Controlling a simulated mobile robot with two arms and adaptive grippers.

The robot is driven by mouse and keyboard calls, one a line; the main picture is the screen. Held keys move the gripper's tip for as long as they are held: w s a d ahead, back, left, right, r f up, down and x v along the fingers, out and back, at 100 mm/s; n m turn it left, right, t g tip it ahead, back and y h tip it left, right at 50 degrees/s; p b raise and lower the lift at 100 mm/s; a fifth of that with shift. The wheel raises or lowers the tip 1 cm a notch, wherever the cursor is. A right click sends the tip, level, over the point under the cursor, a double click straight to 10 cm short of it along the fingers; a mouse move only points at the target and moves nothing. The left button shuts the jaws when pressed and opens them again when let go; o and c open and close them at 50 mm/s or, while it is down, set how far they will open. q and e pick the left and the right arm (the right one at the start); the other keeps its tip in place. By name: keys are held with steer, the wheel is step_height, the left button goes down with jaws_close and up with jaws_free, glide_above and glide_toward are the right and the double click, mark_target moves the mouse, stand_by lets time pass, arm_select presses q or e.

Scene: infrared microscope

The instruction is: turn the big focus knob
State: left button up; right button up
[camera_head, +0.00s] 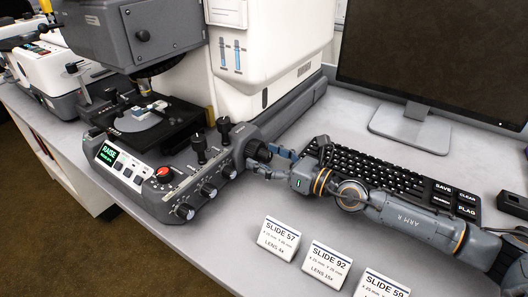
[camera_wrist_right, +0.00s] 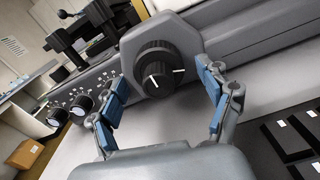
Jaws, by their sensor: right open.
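The big focus knob (camera_head: 257,150) is a black ribbed knob on the right side of the grey microscope base (camera_head: 160,195). In the right wrist view the big focus knob (camera_wrist_right: 158,70) faces the camera, with white marks on its face. My right gripper (camera_head: 270,165) is beside the knob in the head view. In the wrist view my right gripper (camera_wrist_right: 165,95) is open, with one blue-padded finger on each side of the knob. I cannot tell whether the pads touch it. My left gripper is not in view.
A black keyboard (camera_head: 375,172) lies behind my right arm. Label cards such as SLIDE 57 (camera_head: 279,238) stand in front of it. A monitor (camera_head: 440,55) stands at the back right. Smaller knobs (camera_head: 209,189) and a red button (camera_head: 163,173) sit on the microscope's front panel.

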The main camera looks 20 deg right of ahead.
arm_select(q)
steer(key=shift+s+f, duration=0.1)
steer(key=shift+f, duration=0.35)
arm_select(e)
steer(key=shift+w+a, duration=0.15)
steer(key=c, duration=1.2)
steer(key=shift+o, duration=0.2)
steer(key=shift+m, duration=0.5)
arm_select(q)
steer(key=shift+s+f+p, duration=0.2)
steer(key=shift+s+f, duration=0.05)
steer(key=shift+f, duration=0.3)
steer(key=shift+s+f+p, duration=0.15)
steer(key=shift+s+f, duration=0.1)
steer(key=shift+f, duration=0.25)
arm_select(e)
steer(key=shift+m, duration=0.9)
steer(key=o, duration=1.2)
steer(key=shift+c, duration=0.2)
steer(key=shift+r, duration=0.15)
